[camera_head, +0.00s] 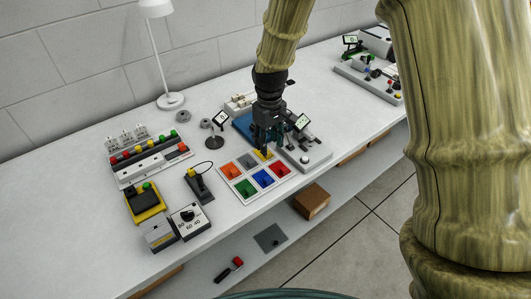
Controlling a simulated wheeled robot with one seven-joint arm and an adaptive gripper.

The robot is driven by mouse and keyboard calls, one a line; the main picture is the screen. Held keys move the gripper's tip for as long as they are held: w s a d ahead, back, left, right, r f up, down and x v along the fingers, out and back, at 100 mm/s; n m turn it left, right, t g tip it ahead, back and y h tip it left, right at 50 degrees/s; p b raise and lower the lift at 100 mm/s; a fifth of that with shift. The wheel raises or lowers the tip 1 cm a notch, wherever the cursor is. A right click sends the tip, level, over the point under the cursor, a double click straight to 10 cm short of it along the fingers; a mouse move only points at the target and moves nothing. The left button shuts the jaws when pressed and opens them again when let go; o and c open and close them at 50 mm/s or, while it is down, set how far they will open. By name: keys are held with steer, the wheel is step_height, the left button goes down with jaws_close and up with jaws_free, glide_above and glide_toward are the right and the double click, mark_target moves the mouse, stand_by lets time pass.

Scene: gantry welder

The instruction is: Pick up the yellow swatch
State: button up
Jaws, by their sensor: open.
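The yellow swatch (264,154) is a small yellow piece at the back right of a white tray (240,196) with coloured squares. My gripper (266,148) points down right over the yellow swatch, and its fingers partly hide it. The fingers look spread on either side of it; I cannot tell whether they touch it. The other squares in the tray are orange (228,170), grey (247,161), green (243,187), blue (263,178) and red (280,171).
A grey device with a small screen (306,158) stands close to the right of the tray. A black holder (200,187) stands to the left. A blue item (243,124) lies behind my gripper. The bench front edge runs just before the tray.

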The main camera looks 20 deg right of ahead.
steer(key=shift+a+f+p, duration=0.1)
steer(key=shift+f+p, duration=0.4)
steer(key=shift+f, duration=1.9)
steer(key=c, duration=0.8)
